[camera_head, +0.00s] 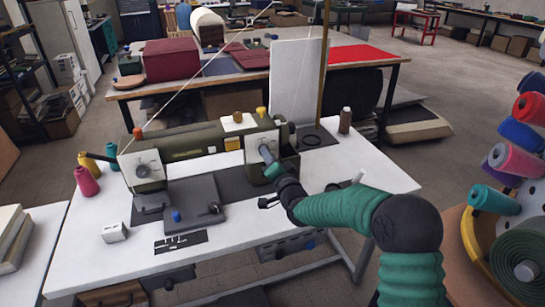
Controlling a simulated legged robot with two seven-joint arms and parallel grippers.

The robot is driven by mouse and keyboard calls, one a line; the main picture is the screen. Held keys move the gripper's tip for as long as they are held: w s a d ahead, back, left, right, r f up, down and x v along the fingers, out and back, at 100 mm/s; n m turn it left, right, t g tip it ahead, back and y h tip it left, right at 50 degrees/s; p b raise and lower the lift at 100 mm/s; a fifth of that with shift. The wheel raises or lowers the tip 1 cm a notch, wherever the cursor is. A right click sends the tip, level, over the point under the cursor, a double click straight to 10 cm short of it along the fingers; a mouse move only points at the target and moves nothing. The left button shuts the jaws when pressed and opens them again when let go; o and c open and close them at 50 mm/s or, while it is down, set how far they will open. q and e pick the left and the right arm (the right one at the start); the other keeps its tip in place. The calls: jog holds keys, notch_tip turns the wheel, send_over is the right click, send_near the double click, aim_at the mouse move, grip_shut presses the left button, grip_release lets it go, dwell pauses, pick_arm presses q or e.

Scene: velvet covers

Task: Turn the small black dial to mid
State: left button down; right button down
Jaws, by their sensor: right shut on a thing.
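An olive-green sewing machine (205,143) stands on a white table. My right arm, in a green ribbed sleeve, reaches in from the right. My right gripper (268,158) is at the white front plate (256,143) on the machine's right end. It is shut on the small black dial there, which the gripper mostly hides, so its setting cannot be read. Another round dial (142,171) shows on the white plate at the machine's left end, apart from the gripper. My left gripper is not in view.
Pink (87,181) and yellow thread spools (86,160) stand left of the machine. A small white box (114,232) sits on the table (90,258) at front left. A brown spool (344,120) stands at the back right.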

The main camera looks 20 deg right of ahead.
jog(key=c, duration=1.1)
grip_release()
jog(key=shift+w+a+r, duration=0.15)
jog(key=shift+a+r, duration=0.15)
jog(key=shift+r, duration=0.4)
jog(key=shift+o, duration=0.4)
jog(key=shift+s+f, duration=0.25)
jog(key=shift+s, duration=0.1)
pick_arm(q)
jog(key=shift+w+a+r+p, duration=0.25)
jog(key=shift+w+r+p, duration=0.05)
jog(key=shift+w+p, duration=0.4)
pick_arm(e)
jog(key=s+d+f, duration=0.1)
jog(key=s, duration=1.5)
jog(key=shift+s, duration=0.25)
jog(key=shift+d, duration=0.1)
